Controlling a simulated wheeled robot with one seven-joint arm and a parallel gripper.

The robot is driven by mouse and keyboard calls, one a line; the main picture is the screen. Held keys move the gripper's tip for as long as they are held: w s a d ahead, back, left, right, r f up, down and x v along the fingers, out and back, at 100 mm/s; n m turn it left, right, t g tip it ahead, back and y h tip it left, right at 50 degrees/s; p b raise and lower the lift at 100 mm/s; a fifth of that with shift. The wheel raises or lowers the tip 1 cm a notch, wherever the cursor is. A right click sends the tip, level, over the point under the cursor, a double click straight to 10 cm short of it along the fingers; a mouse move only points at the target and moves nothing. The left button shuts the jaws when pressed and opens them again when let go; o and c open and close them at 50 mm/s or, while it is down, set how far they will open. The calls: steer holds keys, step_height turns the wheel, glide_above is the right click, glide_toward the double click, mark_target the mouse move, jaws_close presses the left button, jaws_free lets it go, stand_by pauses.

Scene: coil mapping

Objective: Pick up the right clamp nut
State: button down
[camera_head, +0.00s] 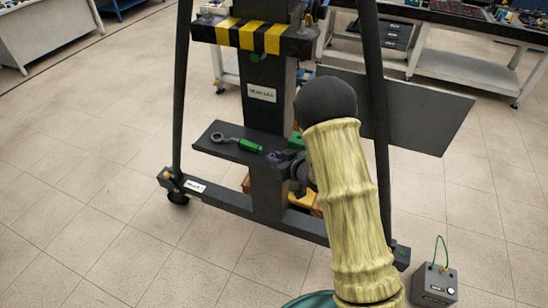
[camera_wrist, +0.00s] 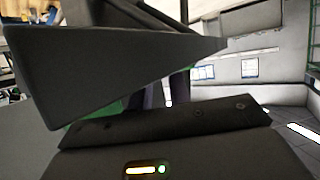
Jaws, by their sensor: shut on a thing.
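My gripper (camera_head: 283,159) is at the right end of the stand's dark shelf (camera_head: 208,141), beside the central post. In the wrist view its two dark jaws (camera_wrist: 150,99) are close together, with a green part (camera_wrist: 108,109) showing between them. I take this green part to be the right clamp nut, but most of it is hidden by the jaws. In the head view a bit of green (camera_head: 297,140) shows beside my wrist, mostly covered by my arm. The nut's full shape and seating cannot be seen.
A wrench with a green handle (camera_head: 237,143) lies on the shelf left of the post. The dark stand has slanted legs and a striped yellow-black crossbar (camera_head: 252,36). A dark panel (camera_head: 433,116) is at right. A grey box (camera_head: 434,285) stands on the floor.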

step_height(320, 180, up, 10)
steer(key=shift+b, duration=0.3)
stand_by(0.3)
stand_by(0.4)
steer(key=s+d+r+p, duration=0.1)
steer(key=s+r+p, duration=0.2)
steer(key=r+p, duration=0.6)
steer(key=s+d+r+p, duration=0.1)
steer(key=s+r+p, duration=0.2)
steer(key=r+p, duration=0.6)
steer(key=s+d+r+n+g+p, duration=0.1)
steer(key=s+r+p, duration=0.2)
steer(key=r+p, duration=0.7)
step_height(320, 180, up, 12)
steer(key=shift+s+f+y, duration=0.15)
steer(key=shift+f+y, duration=0.05)
steer(key=shift+y, duration=0.2)
